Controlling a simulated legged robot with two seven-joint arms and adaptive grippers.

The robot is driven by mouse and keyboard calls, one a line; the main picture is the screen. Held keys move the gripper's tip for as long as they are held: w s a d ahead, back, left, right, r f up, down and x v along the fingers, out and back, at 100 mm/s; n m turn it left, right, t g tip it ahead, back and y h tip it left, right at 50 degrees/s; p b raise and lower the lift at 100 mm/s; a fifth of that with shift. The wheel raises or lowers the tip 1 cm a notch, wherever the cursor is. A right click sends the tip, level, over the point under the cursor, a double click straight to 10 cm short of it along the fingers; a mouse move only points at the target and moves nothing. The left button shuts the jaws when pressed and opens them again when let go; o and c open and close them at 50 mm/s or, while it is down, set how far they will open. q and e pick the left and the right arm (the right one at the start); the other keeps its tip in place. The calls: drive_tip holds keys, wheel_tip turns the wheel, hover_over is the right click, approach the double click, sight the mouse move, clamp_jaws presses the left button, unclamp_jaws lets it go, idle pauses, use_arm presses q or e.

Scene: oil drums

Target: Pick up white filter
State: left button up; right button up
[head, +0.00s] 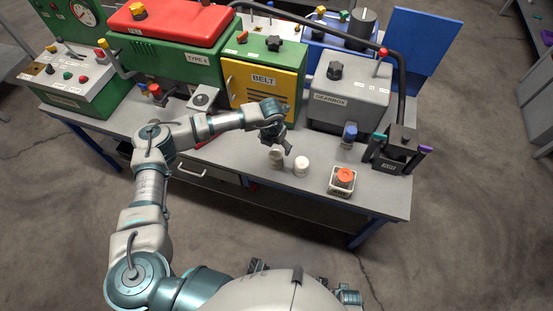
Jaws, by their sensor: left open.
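A small white cylinder (301,166), which looks like the white filter, stands upright near the front edge of the grey bench. A second small pale, cream-coloured piece (276,157) stands just left of it. My left gripper (277,147) is open and points down, right above and behind the cream piece and up and left of the white cylinder. Whether its fingers touch the cream piece is too small to tell. My right gripper is not in view.
A white basket (341,187) holding an orange-capped item stands to the right. The yellow belt cabinet (262,93) is behind my gripper.

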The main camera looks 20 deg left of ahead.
sight(276, 154)
use_arm(q)
wheel_tip(276, 154, down, 2)
drive_tip(key=shift+a+f, duration=0.15)
drive_tip(key=shift+f, duration=0.1)
drive_tip(key=f, duration=0.4)
drive_tip(key=shift+w+d+f, duration=0.1)
drive_tip(key=shift+d+f, duration=0.2)
drive_tip(key=shift+f, duration=0.1)
drive_tip(key=shift+a, duration=0.1)
drive_tip(key=c, duration=1.5)
